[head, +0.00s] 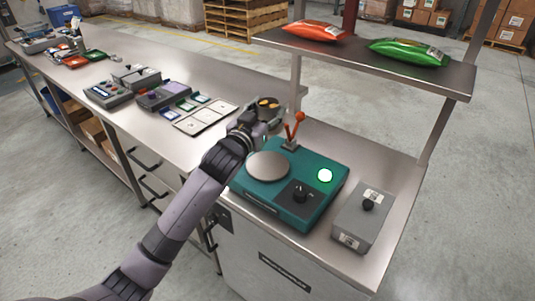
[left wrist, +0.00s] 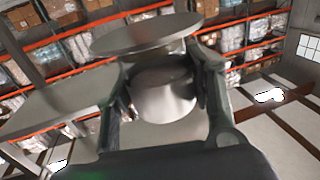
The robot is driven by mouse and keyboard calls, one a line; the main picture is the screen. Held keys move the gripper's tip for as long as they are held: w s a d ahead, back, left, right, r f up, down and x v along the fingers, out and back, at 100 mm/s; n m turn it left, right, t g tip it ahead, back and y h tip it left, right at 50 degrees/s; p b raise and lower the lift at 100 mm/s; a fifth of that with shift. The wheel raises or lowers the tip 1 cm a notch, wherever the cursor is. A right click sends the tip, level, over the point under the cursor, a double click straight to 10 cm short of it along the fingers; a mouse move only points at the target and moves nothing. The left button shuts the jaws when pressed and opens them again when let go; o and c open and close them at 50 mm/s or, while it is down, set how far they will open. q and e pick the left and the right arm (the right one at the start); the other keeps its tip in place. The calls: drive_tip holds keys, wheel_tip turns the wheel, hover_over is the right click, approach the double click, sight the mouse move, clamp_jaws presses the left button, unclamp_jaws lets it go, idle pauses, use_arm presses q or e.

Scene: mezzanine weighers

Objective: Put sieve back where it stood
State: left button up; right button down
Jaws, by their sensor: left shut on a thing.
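My left gripper (head: 266,116) reaches over the near worktop, behind the teal scale (head: 320,205). It is shut on a small round metal thing, apparently the sieve (head: 268,102), whose brassy inside shows just past the fingers. In the left wrist view, a shiny rounded metal body (left wrist: 165,95) sits between the two fingers, with a flat grey disc (left wrist: 147,33) above it in the picture. The fingers hide part of the sieve in the head view, and I cannot tell whether it touches the worktop. My right gripper is not in view.
The scale has a round pan (head: 268,166) and a green light. An orange-handled lever (head: 293,130) stands close by the gripper. A grey box (head: 363,218) is at right. White cards (head: 206,118) and devices (head: 163,96) lie left. Bags (head: 408,52) lie on the shelf (head: 350,58) above.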

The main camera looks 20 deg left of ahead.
use_arm(q)
wheel_tip(320, 180, down, 13)
drive_tip(key=shift+f+p, duration=0.2)
drive_tip(key=shift+p, duration=0.1)
drive_tip(key=shift+f, duration=0.15)
drive_tip(key=o, duration=1.6)
drive_tip(key=shift+c, duration=0.2)
drive_tip(key=shift+f, duration=0.1)
